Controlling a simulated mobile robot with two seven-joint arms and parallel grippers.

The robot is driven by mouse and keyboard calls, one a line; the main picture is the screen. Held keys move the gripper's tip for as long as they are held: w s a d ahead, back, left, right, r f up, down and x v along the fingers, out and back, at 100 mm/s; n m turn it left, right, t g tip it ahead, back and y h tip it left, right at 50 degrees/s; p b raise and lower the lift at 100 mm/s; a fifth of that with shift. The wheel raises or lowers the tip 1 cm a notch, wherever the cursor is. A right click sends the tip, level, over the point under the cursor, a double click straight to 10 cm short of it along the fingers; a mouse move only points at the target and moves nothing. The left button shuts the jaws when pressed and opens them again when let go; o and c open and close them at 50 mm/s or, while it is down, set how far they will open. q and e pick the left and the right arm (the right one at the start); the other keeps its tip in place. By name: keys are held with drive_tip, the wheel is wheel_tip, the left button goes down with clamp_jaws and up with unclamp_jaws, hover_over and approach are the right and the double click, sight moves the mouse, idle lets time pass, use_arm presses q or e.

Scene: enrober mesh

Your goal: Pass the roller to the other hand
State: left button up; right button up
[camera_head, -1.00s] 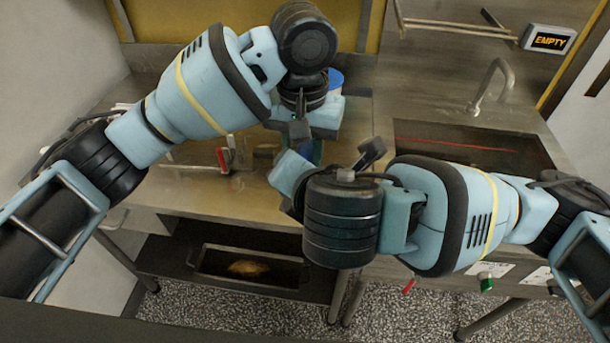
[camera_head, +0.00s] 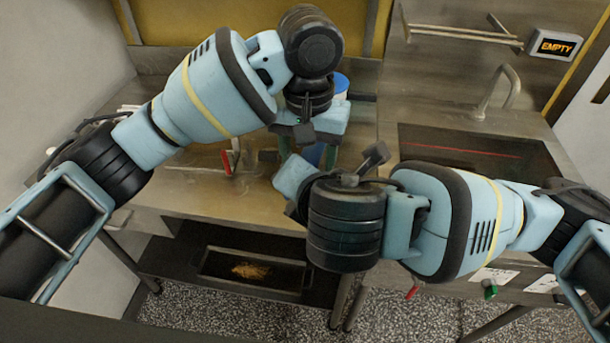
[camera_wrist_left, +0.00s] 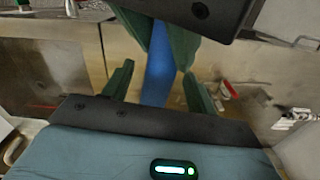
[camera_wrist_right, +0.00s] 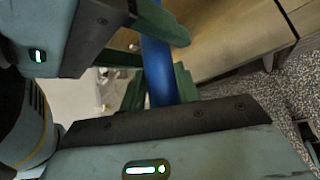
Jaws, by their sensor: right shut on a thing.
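The roller shows as a blue shaft in the left wrist view (camera_wrist_left: 158,68) and the right wrist view (camera_wrist_right: 157,72). My right gripper (camera_wrist_right: 159,88) is shut on it, with a green finger on each side. My left gripper (camera_wrist_left: 158,88) is open, its green fingers spread on both sides of the shaft with gaps visible. In the head view, the left gripper (camera_head: 307,152) points down just above the right gripper, close to it. The roller's ends are hidden by the grippers and arms.
A steel counter (camera_head: 225,195) lies below the arms, with a red-handled item (camera_head: 227,162) on it. A blue round container (camera_head: 341,85) stands behind the left wrist. A sink tap (camera_head: 497,90) and an "EMPTY" display (camera_head: 556,46) are at right. A tray (camera_head: 250,268) sits on the lower shelf.

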sight(308, 156)
use_arm(q)
drive_tip(key=shift+r, duration=0.1)
wheel_tip(308, 156, up, 12)
idle(0.6)
